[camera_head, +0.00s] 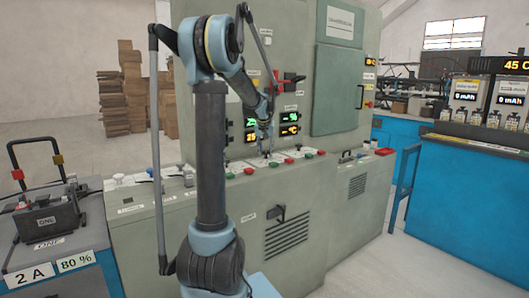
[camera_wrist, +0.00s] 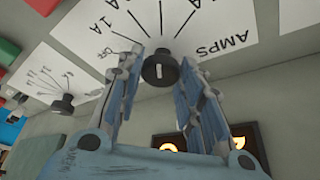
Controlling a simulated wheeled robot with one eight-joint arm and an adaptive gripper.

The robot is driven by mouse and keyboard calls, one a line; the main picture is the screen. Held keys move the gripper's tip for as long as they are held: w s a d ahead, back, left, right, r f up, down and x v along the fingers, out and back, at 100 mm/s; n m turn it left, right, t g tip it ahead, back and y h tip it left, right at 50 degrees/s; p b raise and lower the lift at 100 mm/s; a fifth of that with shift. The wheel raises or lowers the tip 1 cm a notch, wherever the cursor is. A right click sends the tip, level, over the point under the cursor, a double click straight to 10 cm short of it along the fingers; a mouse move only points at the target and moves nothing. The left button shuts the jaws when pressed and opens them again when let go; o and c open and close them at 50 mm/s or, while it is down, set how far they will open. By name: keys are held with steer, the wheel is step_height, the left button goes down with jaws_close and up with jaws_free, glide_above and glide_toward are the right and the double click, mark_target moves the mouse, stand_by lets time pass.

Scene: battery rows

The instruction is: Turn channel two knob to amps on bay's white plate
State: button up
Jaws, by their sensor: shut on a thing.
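My gripper (camera_wrist: 162,66) is shut on a black round knob (camera_wrist: 160,72), with one fingertip on each side of it. The knob carries a short white mark, which is upright in the wrist view. It sits at the edge of a white plate (camera_wrist: 150,22) with black lines fanning out. Upside-down labels on the plate include OFF, 1A and AMPS, the last to the right of the knob. In the head view my gripper (camera_head: 265,150) is over the grey cabinet's ledge, and the knob is too small to make out there.
A second black knob (camera_wrist: 63,104) on another white plate lies to the left in the wrist view. In the head view, red and green buttons (camera_head: 248,171) line the ledge's front edge. Lit displays (camera_head: 289,118) stand behind my gripper, and a lever (camera_head: 290,78) sticks out above.

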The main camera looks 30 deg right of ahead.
steer(key=o, duration=1)
steer(key=shift+o, duration=0.2)
steer(key=shift+r, duration=0.15)
steer(key=v, duration=1.1)
steer(key=shift+a+r, duration=0.25)
steer(key=shift+r, duration=0.05)
steer(key=shift+s, duration=0.15)
